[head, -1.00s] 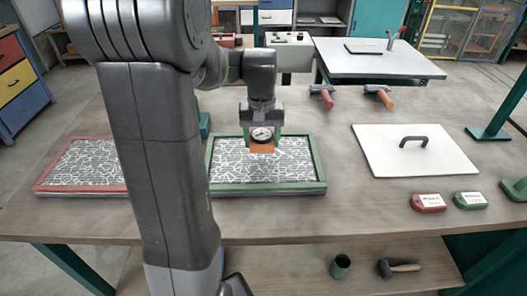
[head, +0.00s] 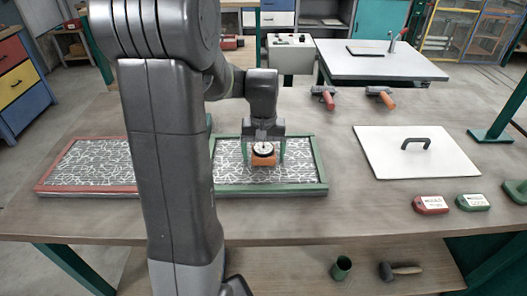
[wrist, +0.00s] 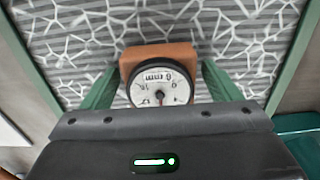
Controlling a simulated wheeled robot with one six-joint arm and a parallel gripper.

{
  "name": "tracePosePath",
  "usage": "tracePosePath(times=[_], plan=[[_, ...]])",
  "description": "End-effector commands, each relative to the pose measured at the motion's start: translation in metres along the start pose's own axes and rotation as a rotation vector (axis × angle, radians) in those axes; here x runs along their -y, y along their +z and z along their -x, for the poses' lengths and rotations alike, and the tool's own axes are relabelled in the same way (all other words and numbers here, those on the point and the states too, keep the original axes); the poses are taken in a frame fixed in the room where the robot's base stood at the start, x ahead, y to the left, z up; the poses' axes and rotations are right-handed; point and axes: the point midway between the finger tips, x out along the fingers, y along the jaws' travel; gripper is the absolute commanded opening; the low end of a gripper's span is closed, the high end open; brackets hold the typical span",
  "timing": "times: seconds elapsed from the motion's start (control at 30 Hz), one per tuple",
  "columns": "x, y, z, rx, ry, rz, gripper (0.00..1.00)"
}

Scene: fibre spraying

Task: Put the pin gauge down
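The pin gauge (head: 263,158) is an orange block with a round white dial. It rests on the fibre-covered panel inside the green frame (head: 270,188), near its middle. My gripper (head: 264,155) is directly above the gauge, pointing down. The gripper (wrist: 160,75) appears open around the gauge. The gauge's underside is hidden.
A red-framed fibre panel (head: 88,189) lies to the left, partly behind my arm. A white lid with a black handle (head: 450,160) lies to the right. Red (head: 431,205) and green (head: 472,202) labelled blocks sit near the front right. Two tools with red and orange handles (head: 380,96) lie behind.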

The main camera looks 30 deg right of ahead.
Motion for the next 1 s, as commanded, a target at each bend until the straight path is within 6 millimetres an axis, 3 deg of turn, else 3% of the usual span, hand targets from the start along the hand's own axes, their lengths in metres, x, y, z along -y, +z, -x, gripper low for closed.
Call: tracePosePath(times=[0.27, 0.7, 1.0], plan=[[0.000, -0.001, 0.010, -0.004, 0.001, 0.000, 0.83], [0.000, -0.001, 0.097, -0.005, 0.001, 0.000, 0.83], [0.000, 0.000, 0.123, -0.001, 0.000, 0.000, 0.83]])
